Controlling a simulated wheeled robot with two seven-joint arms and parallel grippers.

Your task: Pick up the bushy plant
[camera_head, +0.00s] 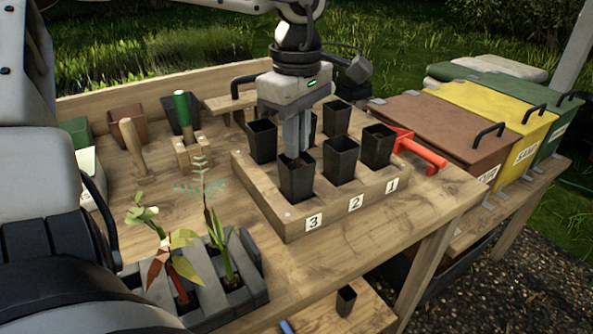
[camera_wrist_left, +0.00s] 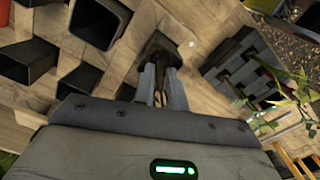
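Several plants stand in a dark grey tray (camera_head: 250,275) at the lower left in the head view: one with red, orange and green leaves (camera_head: 170,255), a slender green one (camera_head: 222,250) and a pale feathery one (camera_head: 203,185). I cannot tell which is the bushy one. Green leaves (camera_wrist_left: 285,90) show in the wrist view. My left gripper (camera_head: 298,150) points down, away from the plants, with its fingertips in the black pot at slot 3 (camera_head: 297,183). Its fingers (camera_wrist_left: 162,85) are close together, with something brownish between them. My right gripper is not in view.
The wooden rack (camera_head: 285,222) holds several black pots. Lidded brown (camera_head: 430,125), yellow (camera_head: 490,110) and green bins stand at the right. A green-handled tool (camera_head: 183,115) and a wooden handle (camera_head: 133,147) stand at the left.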

